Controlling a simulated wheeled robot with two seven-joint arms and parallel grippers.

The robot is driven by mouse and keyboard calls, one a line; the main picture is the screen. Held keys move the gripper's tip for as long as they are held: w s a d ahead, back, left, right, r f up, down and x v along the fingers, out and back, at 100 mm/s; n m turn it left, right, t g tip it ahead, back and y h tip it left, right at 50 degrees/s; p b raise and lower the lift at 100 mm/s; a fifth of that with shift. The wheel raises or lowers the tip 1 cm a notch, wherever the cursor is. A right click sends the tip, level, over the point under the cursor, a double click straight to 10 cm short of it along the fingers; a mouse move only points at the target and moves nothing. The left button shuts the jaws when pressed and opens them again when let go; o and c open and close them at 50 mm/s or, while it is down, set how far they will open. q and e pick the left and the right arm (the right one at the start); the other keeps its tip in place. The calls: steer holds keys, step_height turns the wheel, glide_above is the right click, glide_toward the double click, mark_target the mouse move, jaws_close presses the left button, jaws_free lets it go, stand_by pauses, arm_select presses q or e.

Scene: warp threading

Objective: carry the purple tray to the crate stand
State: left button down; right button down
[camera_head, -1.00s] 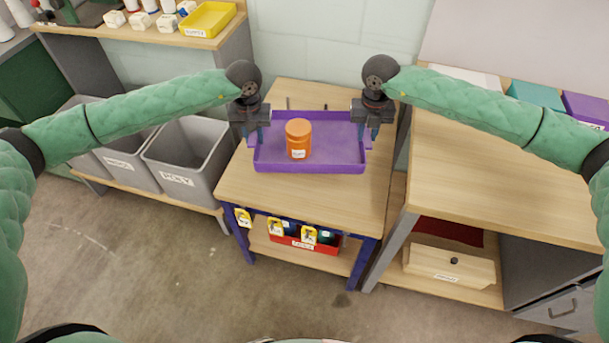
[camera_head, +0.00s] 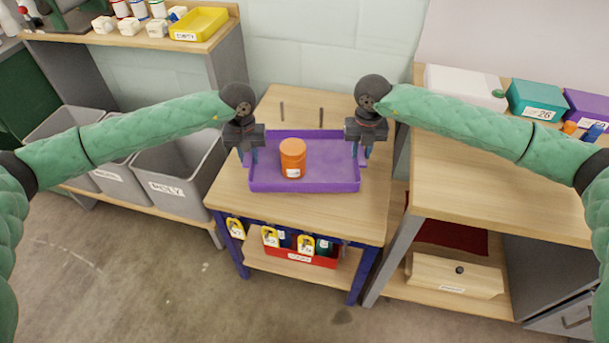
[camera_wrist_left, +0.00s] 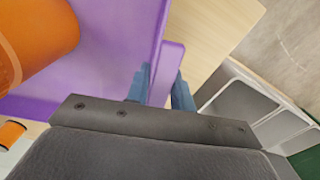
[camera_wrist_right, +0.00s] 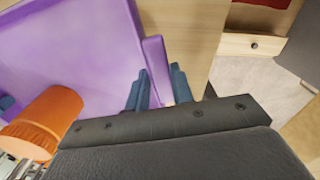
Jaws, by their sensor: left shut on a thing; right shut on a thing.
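The purple tray (camera_head: 320,180) is at or just above the top of the small wooden table with blue legs; I cannot tell whether it touches. An orange jar (camera_head: 292,158) with a white label stands upright in it, left of the middle. My left gripper (camera_head: 248,158) is shut on the tray's left handle, which also shows between its blue fingers in the left wrist view (camera_wrist_left: 165,75). My right gripper (camera_head: 363,154) is shut on the right handle, seen between the fingers in the right wrist view (camera_wrist_right: 155,65). No crate stand can be made out for sure.
Two dark pegs stick up from the table (camera_head: 285,100) behind the tray. A wooden bench (camera_head: 450,150) with teal and purple boxes stands close on the right. Grey bins (camera_head: 175,170) are on the left. A red bin (camera_head: 300,257) sits on the table's lower shelf.

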arm_select(q)
steer(key=shift+f, duration=0.2)
arm_select(e)
steer(key=shift+f, duration=0.15)
